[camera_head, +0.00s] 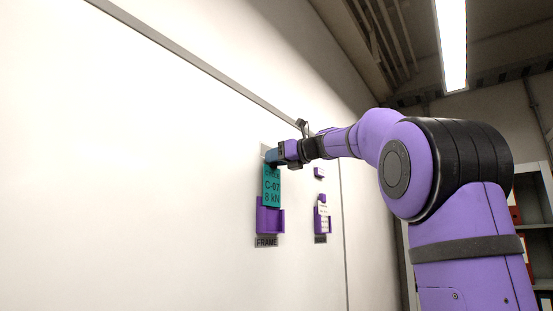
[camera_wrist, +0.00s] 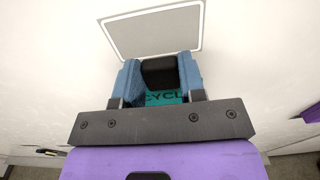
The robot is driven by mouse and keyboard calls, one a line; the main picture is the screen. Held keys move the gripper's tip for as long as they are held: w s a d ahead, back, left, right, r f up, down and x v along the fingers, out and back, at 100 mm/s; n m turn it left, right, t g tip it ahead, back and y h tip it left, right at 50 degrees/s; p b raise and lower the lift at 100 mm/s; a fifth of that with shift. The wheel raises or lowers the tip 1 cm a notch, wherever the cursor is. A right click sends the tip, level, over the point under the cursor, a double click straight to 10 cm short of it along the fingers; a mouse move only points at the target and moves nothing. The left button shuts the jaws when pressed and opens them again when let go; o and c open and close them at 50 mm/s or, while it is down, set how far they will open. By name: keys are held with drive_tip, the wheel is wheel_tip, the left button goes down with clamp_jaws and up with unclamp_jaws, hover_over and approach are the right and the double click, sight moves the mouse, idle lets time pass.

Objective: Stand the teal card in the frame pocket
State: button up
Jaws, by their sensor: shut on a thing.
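The teal card (camera_head: 271,186) hangs upright against the white wall in the head view, with dark lettering on it. My gripper (camera_head: 271,157) is shut on its top end. In the wrist view a strip of the teal card (camera_wrist: 163,98) with letters shows between the blue fingers of my gripper (camera_wrist: 160,78). The purple frame pocket (camera_head: 268,219) is on the wall directly below the card, above a dark FRAME label (camera_head: 266,241). The card's lower edge meets the pocket's upper part; I cannot tell whether it is inside or in front. The pocket is not clearly visible in the wrist view.
A grey plate with a pale border (camera_wrist: 152,30) is beyond the fingers in the wrist view. The wall left of the frame pocket is clear.

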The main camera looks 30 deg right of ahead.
sight(273, 181)
drive_tip(key=shift+f, duration=3.55)
idle(0.4)
